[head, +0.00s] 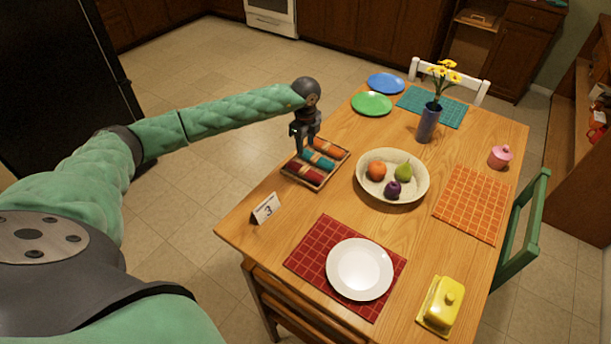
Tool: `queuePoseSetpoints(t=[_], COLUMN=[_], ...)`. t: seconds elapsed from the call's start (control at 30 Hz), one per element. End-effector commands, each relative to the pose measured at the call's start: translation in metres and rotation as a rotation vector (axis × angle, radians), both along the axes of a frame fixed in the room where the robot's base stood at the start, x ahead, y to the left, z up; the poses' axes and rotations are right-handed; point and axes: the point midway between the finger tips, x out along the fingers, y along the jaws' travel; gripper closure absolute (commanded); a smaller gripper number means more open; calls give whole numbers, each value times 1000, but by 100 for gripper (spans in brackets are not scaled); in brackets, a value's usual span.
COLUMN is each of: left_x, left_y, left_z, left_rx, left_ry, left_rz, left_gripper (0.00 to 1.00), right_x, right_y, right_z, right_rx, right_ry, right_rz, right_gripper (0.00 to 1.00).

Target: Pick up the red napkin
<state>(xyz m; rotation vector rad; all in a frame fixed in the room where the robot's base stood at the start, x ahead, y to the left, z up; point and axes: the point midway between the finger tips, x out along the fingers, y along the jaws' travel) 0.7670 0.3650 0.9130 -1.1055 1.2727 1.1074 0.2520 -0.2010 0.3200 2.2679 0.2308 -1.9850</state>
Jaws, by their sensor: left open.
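The red napkin (305,172) is rolled and lies at the near end of a small wooden tray (288,173) on the table's left side. A teal napkin (319,159) and an orange napkin (328,147) lie beside it in the same tray. My left gripper (303,150) is open and points down over the tray, close above the napkins. Its fingers cover part of the teal and red napkins' left ends. I cannot tell whether the fingertips touch anything. My right gripper is out of view.
A number card (265,208) stands near the tray. A fruit bowl (411,194) is right of it, with a flower vase (428,122) behind. A white plate (359,269) sits on a red placemat (318,250). Green (371,103) and blue plates (386,83) lie at the back.

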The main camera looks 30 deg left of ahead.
Motion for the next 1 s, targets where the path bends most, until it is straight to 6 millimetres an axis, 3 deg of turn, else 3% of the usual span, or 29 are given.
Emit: queuePoseSetpoints(t=[0.03,0.2,0.43,1.0], left_x=[0,0,0,-1], left_y=[0,0,0,1], left_z=[-12,-31,-40,-76], left_rx=[0,0,0,0], left_ry=[0,0,0,3], left_rz=[0,0,0,1], left_gripper=[56,56,56,56], right_x=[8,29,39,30], right_y=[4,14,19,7], right_z=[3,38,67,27], right_rx=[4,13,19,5], right_ry=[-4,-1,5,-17], right_rz=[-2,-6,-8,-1], right_gripper=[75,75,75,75])
